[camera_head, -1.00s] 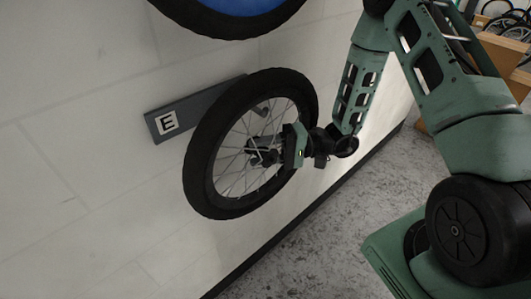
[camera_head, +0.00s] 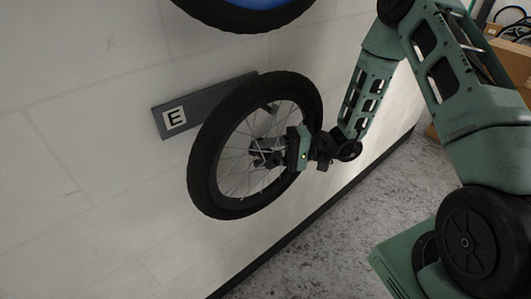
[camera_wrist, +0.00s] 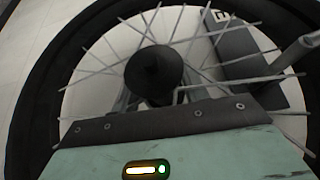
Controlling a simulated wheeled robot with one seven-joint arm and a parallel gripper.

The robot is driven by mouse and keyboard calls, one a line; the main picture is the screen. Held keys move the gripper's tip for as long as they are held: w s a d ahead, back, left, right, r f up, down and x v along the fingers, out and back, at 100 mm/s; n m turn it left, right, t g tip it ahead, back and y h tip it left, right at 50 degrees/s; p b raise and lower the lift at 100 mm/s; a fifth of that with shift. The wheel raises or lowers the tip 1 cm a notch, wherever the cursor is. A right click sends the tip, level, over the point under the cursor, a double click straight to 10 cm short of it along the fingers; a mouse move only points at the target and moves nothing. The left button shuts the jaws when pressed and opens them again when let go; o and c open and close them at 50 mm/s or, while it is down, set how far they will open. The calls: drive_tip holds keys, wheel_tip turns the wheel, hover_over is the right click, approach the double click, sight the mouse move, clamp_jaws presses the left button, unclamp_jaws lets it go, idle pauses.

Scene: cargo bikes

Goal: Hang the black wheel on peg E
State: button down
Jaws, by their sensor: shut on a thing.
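The black wheel (camera_head: 207,150) has a black tyre and thin silver spokes. It is held upright in front of the wall, at a slant in the head view. My gripper (camera_head: 274,158) is shut on it at the hub. In the wrist view the dark hub (camera_wrist: 154,72) sits just beyond the gripper's body, with spokes around it. The grey board (camera_head: 200,107) marked with a white E label (camera_head: 174,117) is on the wall, partly behind the tyre. A grey peg (camera_wrist: 301,46) shows at the right among the spokes in the wrist view; whether it passes between them I cannot tell.
Another wheel with a black tyre and a blue centre (camera_head: 250,12) hangs above, cut off by the frame. The pale wall (camera_head: 70,200) is bare at left and below. Brown boxes (camera_head: 512,62) stand at the far right. The grey floor (camera_head: 330,235) is clear below.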

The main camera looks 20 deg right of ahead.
drive_tip(key=shift+r, duration=0.1)
drive_tip(key=c, duration=0.7)
unclamp_jaws()
drive_tip(key=shift+o, duration=0.2)
drive_tip(key=shift+d, duration=0.5)
drive_tip(key=s+d+b, duration=0.2)
drive_tip(key=s+d, duration=0.1)
drive_tip(key=d, duration=1.3)
drive_tip(key=shift+s+b, duration=0.2)
drive_tip(key=shift+b, duration=0.1)
